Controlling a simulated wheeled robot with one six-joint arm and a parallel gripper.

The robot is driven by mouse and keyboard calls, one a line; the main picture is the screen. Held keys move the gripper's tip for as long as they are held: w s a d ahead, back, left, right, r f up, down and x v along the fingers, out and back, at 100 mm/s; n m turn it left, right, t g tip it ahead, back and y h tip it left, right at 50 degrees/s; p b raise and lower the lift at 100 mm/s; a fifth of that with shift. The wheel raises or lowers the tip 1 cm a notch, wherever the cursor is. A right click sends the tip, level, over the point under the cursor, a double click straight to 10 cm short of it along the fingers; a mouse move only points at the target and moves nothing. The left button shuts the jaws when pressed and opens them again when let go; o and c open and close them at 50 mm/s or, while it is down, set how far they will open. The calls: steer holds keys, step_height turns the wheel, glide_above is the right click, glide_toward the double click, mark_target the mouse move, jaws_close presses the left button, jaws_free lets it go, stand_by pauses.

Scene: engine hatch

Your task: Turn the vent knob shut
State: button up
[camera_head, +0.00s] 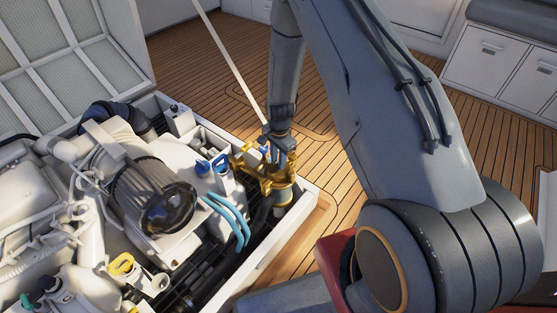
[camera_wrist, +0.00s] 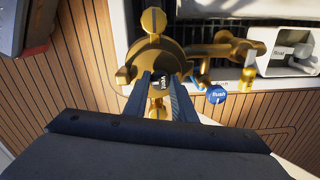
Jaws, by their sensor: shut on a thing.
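The vent knob (camera_wrist: 158,82) is a small dark knob labelled "vent" in white, on top of a round brass strainer housing (camera_wrist: 131,72). In the wrist view it sits between my gripper's (camera_wrist: 163,84) two fingers, which are shut on it. Its label reads sideways, and the fingers hide its sides. In the head view the brass housing (camera_head: 277,182) stands in the right corner of the engine hatch, and my gripper (camera_head: 281,158) reaches down onto it from above. The knob itself cannot be made out there.
A blue knob labelled "flush" (camera_wrist: 216,94) is just right of my fingers. Brass pipework (camera_wrist: 225,50) and a white framed part (camera_wrist: 285,52) lie beyond. In the head view, blue hoses (camera_head: 228,215) and the engine (camera_head: 150,195) fill the hatch on the left. Wooden deck (camera_head: 210,60) surrounds it.

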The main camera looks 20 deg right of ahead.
steer(key=o, duration=1.1)
steer(key=shift+r, duration=0.1)
steer(key=shift+r+p, duration=0.45)
steer(key=shift+r, duration=3.35)
steer(key=shift+r, duration=0.1)
